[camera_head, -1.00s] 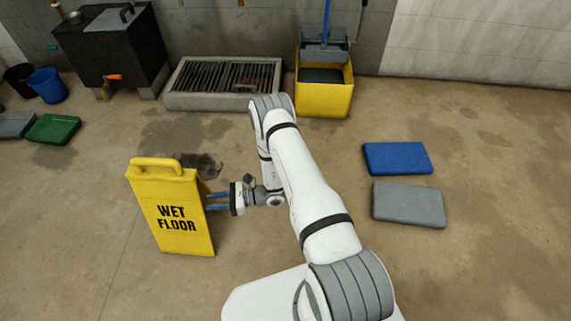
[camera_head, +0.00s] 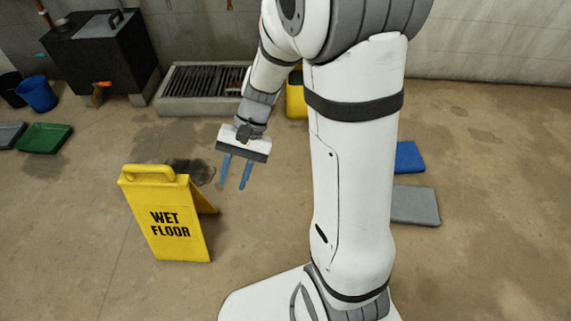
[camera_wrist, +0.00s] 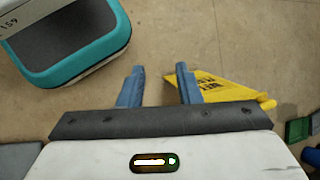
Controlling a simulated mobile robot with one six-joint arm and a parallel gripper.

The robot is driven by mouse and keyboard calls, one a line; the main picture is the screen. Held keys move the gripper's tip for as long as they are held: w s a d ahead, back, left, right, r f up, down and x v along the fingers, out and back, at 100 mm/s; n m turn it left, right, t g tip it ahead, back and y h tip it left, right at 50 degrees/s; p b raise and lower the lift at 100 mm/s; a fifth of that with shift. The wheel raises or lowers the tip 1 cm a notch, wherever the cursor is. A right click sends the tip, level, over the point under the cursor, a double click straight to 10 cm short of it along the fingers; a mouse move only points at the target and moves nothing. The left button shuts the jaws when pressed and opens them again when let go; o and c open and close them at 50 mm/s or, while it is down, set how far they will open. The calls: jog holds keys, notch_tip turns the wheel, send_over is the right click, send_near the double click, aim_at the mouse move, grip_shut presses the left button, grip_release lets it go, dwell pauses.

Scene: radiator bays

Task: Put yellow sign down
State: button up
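The yellow wet floor sign (camera_head: 170,218) stands upright on the concrete floor at the left in the head view, with its handle on top and its rear leg spread out behind. It also shows in the wrist view (camera_wrist: 212,87), beyond the right finger. My gripper (camera_head: 234,187) is to the right of the sign in the head view, apart from it, with its two blue fingers pointing down. The fingers are spread with nothing between them; the gap also shows in the wrist view (camera_wrist: 159,77).
A dark wet patch (camera_head: 195,171) lies behind the sign. A floor grate (camera_head: 205,82), a black tank (camera_head: 105,55), a blue bucket (camera_head: 38,94) and a green tray (camera_head: 45,138) are farther back. Blue (camera_head: 408,157) and grey (camera_head: 416,206) pads lie right of my arm. Floor around the sign is clear.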

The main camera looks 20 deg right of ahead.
jog(key=s+d+r+n+t+h, duration=0.4)
jog(key=s+d+r, duration=0.3)
jog(key=d, duration=0.2)
jog(key=shift+d+n+t+h, duration=0.3)
jog(key=shift+t+h, duration=0.3)
jog(key=shift+h, duration=0.3)
notch_tip(320, 180, up, 29)
jog(key=t+p, duration=0.1)
jog(key=p, duration=2.5)
jog(key=shift+s+r, duration=0.15)
